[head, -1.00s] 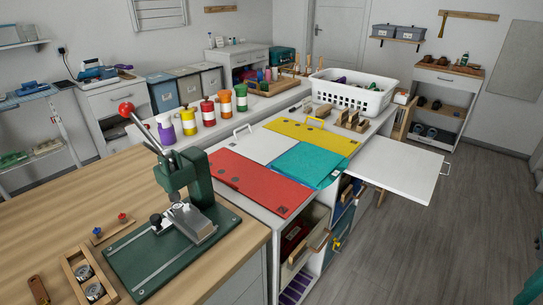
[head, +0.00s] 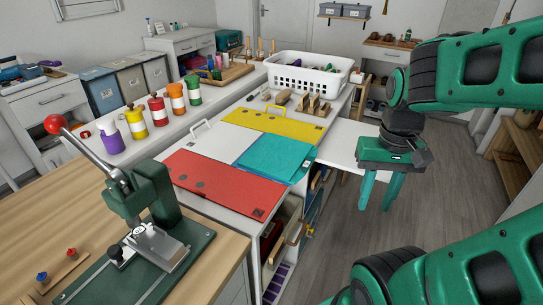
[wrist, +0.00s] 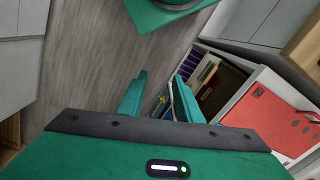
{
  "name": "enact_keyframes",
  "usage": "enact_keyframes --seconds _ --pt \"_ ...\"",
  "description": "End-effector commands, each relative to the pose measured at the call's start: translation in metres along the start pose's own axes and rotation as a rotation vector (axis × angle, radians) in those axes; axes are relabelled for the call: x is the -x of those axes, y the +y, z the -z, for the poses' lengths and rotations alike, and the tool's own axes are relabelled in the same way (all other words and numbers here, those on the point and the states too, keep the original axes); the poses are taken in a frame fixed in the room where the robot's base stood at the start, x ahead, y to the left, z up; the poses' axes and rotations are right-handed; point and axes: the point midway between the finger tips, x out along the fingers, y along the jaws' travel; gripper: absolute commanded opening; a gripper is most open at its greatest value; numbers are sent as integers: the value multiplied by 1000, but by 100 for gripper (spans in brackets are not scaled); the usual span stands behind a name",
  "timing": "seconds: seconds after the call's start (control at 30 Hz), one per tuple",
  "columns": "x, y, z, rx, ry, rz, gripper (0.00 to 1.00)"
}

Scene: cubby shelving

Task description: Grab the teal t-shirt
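A flat teal piece that looks like the folded t-shirt (head: 275,157) lies on the white worktop in the head view, between a red panel (head: 218,184), a white panel (head: 215,143) and a yellow panel (head: 275,123). Its right edge reaches the worktop's edge. My gripper (head: 378,200) hangs to the right of it, apart from it, over the aisle, with fingers pointing down. The fingers are apart and empty; they also show in the wrist view (wrist: 158,105). The teal piece cannot be made out in the wrist view.
A white basket (head: 310,75) and wooden blocks (head: 315,105) stand behind the panels. A green press (head: 150,215) with a red knob stands front left. Paint bottles (head: 157,110) line the left counter. Open cubbies (head: 275,245) lie below the worktop. A white side leaf (head: 345,140) juts out right.

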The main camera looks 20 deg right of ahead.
Motion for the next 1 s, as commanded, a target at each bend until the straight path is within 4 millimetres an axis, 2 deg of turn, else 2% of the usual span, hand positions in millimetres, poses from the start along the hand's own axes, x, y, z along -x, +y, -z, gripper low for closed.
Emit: enact_keyframes --seconds 0.13,0.23,0.33,0.43,0.77,1.0 --pt "0 0 0 1 0 0 32" --pt "4 6 -8 2 8 7 32" --pt "-1 2 -1 10 -7 7 32" --pt "-10 -9 11 29 -32 16 32" --pt "-66 -33 66 90 -139 167 32" --pt "-110 -50 99 97 -186 379 32"
